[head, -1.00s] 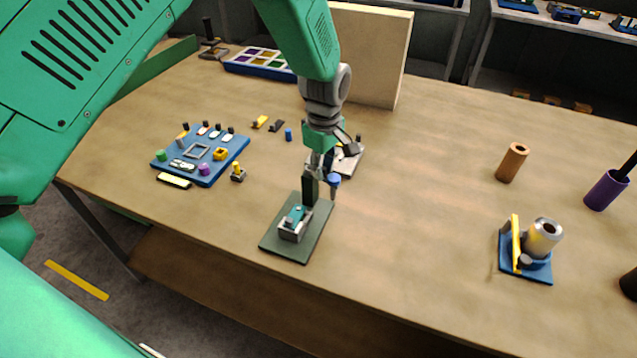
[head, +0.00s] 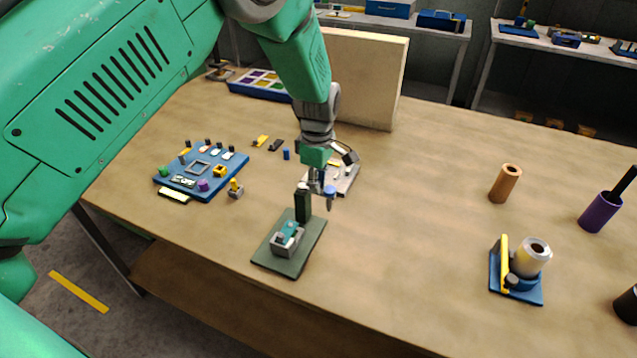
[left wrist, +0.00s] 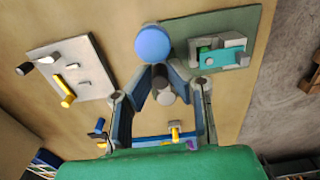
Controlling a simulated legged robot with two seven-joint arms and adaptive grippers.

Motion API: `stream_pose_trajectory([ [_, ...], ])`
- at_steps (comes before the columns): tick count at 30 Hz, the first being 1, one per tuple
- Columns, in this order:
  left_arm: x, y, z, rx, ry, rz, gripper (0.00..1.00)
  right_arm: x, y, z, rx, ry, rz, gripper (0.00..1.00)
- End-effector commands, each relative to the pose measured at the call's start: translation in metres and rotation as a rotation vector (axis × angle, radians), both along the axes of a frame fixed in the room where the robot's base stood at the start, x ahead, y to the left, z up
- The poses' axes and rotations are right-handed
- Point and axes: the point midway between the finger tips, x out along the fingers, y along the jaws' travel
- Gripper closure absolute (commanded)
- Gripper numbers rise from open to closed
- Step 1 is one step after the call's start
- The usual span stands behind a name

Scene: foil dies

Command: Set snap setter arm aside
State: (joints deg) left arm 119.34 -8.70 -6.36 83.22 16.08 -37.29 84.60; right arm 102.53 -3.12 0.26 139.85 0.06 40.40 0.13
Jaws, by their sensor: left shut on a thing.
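The snap setter has a dark green base plate (head: 288,263) with an upright dark post (head: 303,205). A grey block with a teal piece (head: 287,236) sits on the plate; the teal piece also shows in the left wrist view (left wrist: 220,58). My left gripper (head: 318,182) is just behind and right of the post. It is shut on the setter arm, whose round blue knob (left wrist: 153,43) and grey cylinder (left wrist: 163,91) show at the fingers in the left wrist view. The knob looks blue in the head view too (head: 330,192). Whether the arm touches the post is unclear. My right gripper is out of view.
A grey plate with small tools (head: 345,178) lies behind the gripper. A blue kit board (head: 228,172) lies left, a pale upright panel (head: 365,80) behind. A blue stand with a metal cylinder (head: 518,290) and brown cylinder (head: 505,183) stand right. The table between is clear.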

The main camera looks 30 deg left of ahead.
Motion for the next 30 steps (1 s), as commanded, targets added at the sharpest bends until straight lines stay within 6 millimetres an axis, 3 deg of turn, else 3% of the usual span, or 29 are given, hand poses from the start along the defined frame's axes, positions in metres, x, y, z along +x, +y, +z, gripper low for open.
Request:
stream_pose_trajectory([
  [3,0.002,-0.003,0.001,-0.005,-0.007,-0.001,1.00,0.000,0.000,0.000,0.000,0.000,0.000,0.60],
  [4,0.002,-0.003,0.001,-0.005,-0.007,-0.001,0.79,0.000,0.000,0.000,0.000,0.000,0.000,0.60],
  [5,0.002,-0.003,0.001,-0.005,-0.007,-0.001,0.69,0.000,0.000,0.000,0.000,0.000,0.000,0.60],
  [6,0.002,-0.002,0.001,-0.005,-0.006,-0.001,0.66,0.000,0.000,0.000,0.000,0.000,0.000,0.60],
  [17,0.001,-0.001,0.005,-0.003,-0.005,-0.001,0.66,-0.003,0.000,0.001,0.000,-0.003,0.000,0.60],
  [20,0.001,-0.001,0.018,-0.003,-0.006,-0.001,0.66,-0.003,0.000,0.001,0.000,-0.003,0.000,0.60],
  [30,0.003,-0.002,0.088,-0.003,-0.006,-0.002,0.66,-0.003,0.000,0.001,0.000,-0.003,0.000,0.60],
])
